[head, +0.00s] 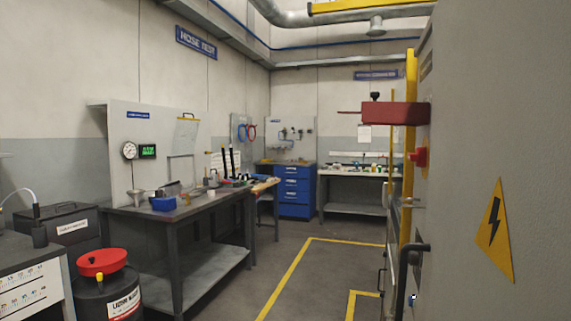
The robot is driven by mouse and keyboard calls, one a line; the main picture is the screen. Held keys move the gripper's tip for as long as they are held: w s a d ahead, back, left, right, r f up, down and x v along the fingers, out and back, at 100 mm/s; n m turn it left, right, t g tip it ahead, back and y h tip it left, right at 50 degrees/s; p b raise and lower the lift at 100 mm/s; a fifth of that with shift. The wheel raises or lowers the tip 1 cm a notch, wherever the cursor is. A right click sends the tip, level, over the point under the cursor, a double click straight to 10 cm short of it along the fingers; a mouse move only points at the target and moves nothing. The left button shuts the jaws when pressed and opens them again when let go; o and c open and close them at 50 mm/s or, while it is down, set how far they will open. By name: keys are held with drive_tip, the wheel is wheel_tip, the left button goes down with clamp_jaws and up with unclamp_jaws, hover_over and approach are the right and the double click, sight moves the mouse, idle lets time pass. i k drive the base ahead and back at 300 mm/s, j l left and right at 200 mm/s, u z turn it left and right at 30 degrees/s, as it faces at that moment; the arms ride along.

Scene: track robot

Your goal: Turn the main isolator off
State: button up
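A grey cabinet (515,130) with a yellow lightning-bolt sign (495,231) fills the right side, seen at a steep angle. A small red knob-like part (419,157) sticks out from its front edge; it may be the main isolator, but I cannot tell its position. Above it a red block (392,114) with a black knob on top juts out to the left. A dark bar handle (407,270) sits lower on the cabinet front. My gripper is not in view.
A dark workbench (172,212) with a gauge panel stands at the left. A black drum with a red funnel lid (102,262) is at the near left. Blue drawers (295,192) and another bench (354,174) stand at the back. The floor (325,262) with yellow lines is clear.

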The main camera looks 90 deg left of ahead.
sight(420, 156)
drive_tip(key=u, duration=1.1)
drive_tip(key=l, duration=0.1)
